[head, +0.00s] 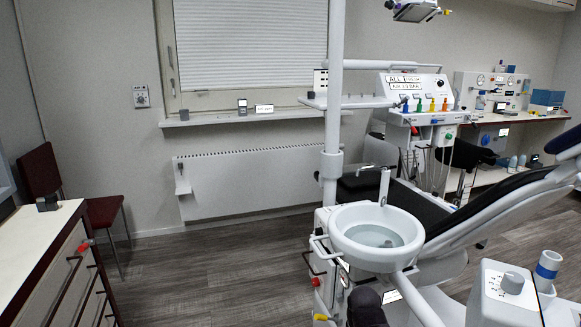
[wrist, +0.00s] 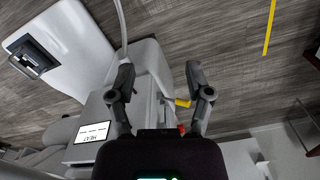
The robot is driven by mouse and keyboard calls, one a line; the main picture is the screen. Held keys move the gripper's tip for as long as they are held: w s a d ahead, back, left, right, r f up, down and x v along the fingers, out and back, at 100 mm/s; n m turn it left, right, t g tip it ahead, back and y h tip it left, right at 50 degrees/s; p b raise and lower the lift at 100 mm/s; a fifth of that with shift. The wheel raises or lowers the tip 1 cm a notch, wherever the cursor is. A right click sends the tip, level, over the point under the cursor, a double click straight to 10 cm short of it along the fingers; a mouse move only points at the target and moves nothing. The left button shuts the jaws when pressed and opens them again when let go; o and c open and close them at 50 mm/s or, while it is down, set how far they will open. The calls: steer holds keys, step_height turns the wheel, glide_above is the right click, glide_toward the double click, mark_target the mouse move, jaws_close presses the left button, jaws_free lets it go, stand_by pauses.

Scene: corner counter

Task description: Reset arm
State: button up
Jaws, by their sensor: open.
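My gripper (wrist: 160,88) shows in the wrist view with its two dark fingers spread apart. It is open and nothing is between the fingers. Behind it in that view are white and grey parts of the dental unit, a label plate (wrist: 91,132) and the wood-look floor (wrist: 225,30). In the head view the gripper cannot be made out clearly. A dark rounded shape (head: 366,306) at the bottom edge, below the basin, may be part of my arm; I cannot tell.
A dental unit with a round white basin (head: 378,240) and a reclined chair (head: 500,205) fills the right. A drawer counter (head: 40,250) stands at the left, a dark red chair (head: 103,212) behind it. A radiator (head: 245,180) lines the wall. Floor (head: 200,275) between counter and unit is clear.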

step_height(320, 180, up, 23)
steer(key=p, duration=2.1)
steer(key=shift+f, duration=0.15)
steer(key=shift+d, duration=0.1)
